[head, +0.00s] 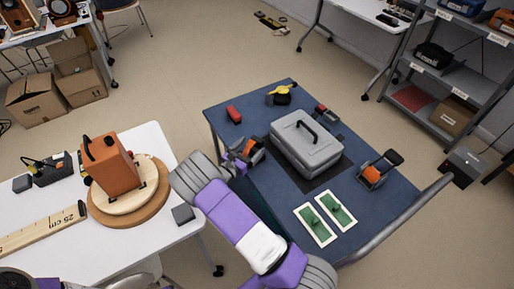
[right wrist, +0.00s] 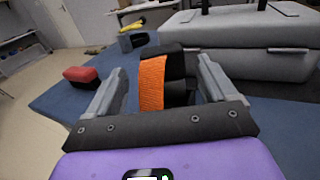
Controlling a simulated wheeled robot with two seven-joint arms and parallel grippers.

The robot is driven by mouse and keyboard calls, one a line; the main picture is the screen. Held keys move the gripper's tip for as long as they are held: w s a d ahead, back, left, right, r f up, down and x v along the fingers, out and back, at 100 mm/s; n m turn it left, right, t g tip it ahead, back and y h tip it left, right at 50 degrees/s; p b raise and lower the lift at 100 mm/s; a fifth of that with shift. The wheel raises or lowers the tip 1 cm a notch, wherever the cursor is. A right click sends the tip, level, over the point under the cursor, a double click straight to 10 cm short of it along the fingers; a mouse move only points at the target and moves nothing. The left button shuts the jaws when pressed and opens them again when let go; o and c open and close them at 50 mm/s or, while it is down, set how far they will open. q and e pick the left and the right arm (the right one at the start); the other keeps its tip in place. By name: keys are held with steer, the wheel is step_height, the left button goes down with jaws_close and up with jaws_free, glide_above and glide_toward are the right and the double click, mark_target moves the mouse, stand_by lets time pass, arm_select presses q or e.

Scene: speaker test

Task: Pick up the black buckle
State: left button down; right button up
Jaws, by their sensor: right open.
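An orange strap with a black buckle (right wrist: 178,68) stands between the fingers of my right gripper (right wrist: 163,78) in the right wrist view. In the head view the orange and black piece (head: 252,149) is at the left edge of the blue table, partly hidden by my right gripper (head: 242,158). The gripper is open, with a finger on each side of the piece; I cannot tell if either finger touches it. A similar orange and black piece (head: 373,173) lies right of the grey case. My left gripper is not in view.
The grey case (head: 300,145) stands mid-table on the blue table (head: 225,103), just right of the gripper. A red block (head: 234,114), a yellow and black item (head: 281,95) and green plates (head: 315,225) lie around it. A white table (head: 150,140) holds an orange box.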

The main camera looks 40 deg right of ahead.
mark_target(255, 144)
steer(key=b+x, duration=0.1)
steer(key=x, duration=0.5)
steer(key=shift+s+d, duration=0.15)
steer(key=shift+d, duration=0.05)
steer(key=shift+a, duration=0.1)
steer(key=shift+c, duration=0.4)
steer(key=c, duration=1.1)
step_height(255, 144, up, 10)
steer(key=p, duration=1.1)
step_height(255, 144, down, 10)
steer(key=shift+s+a+r+b, duration=0.1)
steer(key=shift+a+b, duration=0.05)
steer(key=shift+b, duration=1.1)
